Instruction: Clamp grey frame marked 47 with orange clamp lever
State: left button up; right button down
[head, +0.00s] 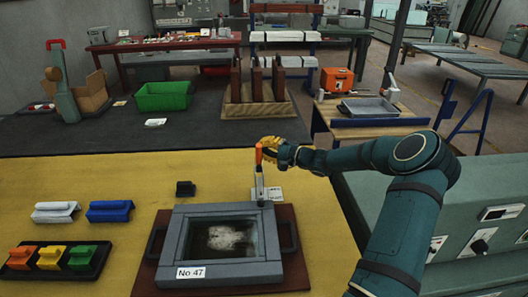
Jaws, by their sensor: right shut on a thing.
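The grey frame (182,246) lies on a dark red-brown board (291,266) on the yellow table, with a "No 47" label (191,272) on its front side. A pale patch shows inside its opening. The clamp (260,192) stands upright at the frame's far edge, and its orange lever (259,155) points up. My right gripper (264,150) comes in from the right and is shut on the orange lever, above the far edge of the frame. The fingers partly hide the lever. My left gripper is not in view.
White (55,212) and blue (110,211) blocks lie at left, behind a black tray (62,272) of orange, yellow and green pieces. A small black block (185,188) sits behind the frame. A green bin (163,96) stands farther back. Yellow table surface is free between them.

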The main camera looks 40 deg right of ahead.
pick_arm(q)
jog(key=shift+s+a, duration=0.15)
pick_arm(e)
jog(key=shift+s+a, duration=0.3)
jog(key=shift+a, duration=0.05)
jog(key=shift+s+a+f, duration=0.1)
jog(key=shift+f, duration=0.05)
